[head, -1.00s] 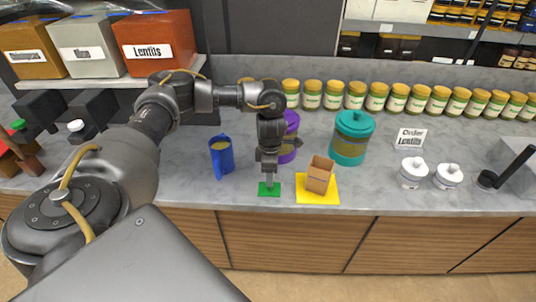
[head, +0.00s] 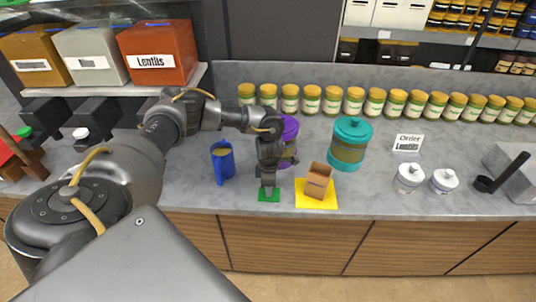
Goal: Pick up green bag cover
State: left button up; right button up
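The green bag cover (head: 269,196) is a small flat green piece near the counter's front edge in the head view. My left gripper (head: 268,190) points down right over it, with its fingertips at the cover. The gripper hides part of the cover, and I cannot tell whether the fingers are closed on it. My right gripper is not in view.
A brown paper bag (head: 317,181) stands on a yellow mat (head: 328,202) just right of the gripper. Purple (head: 290,135) and teal (head: 349,145) canisters stand behind. White jars (head: 409,179) are at right, and a jar row (head: 375,103) lines the wall.

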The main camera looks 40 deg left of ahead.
pick_arm(q)
jog(key=shift+c, duration=1.3)
